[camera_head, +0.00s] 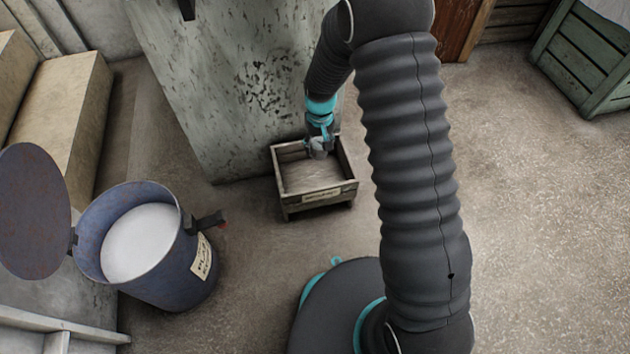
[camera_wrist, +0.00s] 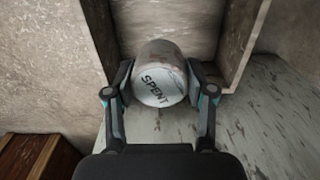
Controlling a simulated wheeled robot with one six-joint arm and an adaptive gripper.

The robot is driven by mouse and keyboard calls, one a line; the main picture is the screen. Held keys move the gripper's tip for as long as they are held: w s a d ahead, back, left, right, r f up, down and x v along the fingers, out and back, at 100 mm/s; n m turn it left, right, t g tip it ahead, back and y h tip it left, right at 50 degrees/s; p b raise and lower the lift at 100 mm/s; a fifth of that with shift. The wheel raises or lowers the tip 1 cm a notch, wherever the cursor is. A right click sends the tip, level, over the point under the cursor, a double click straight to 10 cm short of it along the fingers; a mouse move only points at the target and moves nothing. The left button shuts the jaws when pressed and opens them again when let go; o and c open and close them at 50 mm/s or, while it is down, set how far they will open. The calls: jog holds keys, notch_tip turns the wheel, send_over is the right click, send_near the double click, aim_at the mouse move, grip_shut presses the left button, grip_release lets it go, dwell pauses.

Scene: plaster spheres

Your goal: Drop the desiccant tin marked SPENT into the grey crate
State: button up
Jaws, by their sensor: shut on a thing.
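My gripper (camera_head: 319,150) is over the back part of the open wooden crate (camera_head: 297,208) in the head view. In the wrist view my gripper (camera_wrist: 158,85) is shut on a round metal tin (camera_wrist: 160,75), one finger on each side. The tin's pale end reads SPENT. The tin (camera_head: 318,154) shows only small in the head view. The crate's wall (camera_wrist: 247,45) shows right of the tin in the wrist view. The crate looks grey-brown, with a label on its front too small to read. I cannot tell whether the tin touches the crate.
A speckled grey-green slab (camera_head: 220,80) stands behind the crate. A blue drum (camera_head: 160,270) of white material, its round lid (camera_head: 32,210) open, stands at left. A green crate (camera_head: 585,55) is at the far right. Bare floor (camera_head: 545,220) lies right of my arm.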

notch_tip(320, 180, down, 6)
jog(key=b, duration=0.3)
jog(key=shift+r, duration=0.25)
jog(key=o, duration=1.3)
jog(key=shift+r, duration=0.1)
notch_tip(320, 180, up, 12)
jog(key=shift+d+f, duration=0.1)
